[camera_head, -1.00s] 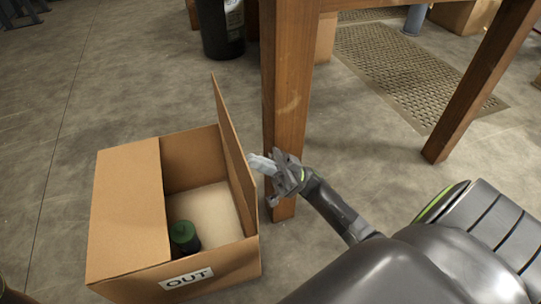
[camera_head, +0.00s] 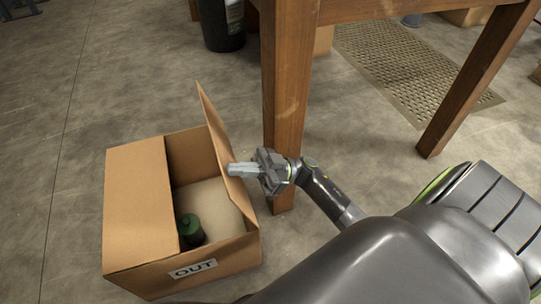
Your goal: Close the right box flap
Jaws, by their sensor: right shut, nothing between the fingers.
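An open cardboard box (camera_head: 150,283) with an OUT label stands on the floor at the lower left. Its left flap (camera_head: 137,205) lies folded over the left part of the opening. Its right flap (camera_head: 214,130) stands up, tilted inward to the left over the opening. My right gripper (camera_head: 232,169) is shut and empty. Its fingertips are at the outer right face of the right flap and appear to touch it. A dark green bottle-like object (camera_head: 190,230) is inside the box. My left gripper is not in view.
A wooden table leg (camera_head: 285,110) stands just behind and right of my right gripper. Another table leg (camera_head: 455,105) is farther right. A dark bin (camera_head: 221,25) stands at the back, and a floor grate (camera_head: 400,65) lies under the table. The floor left of the box is clear.

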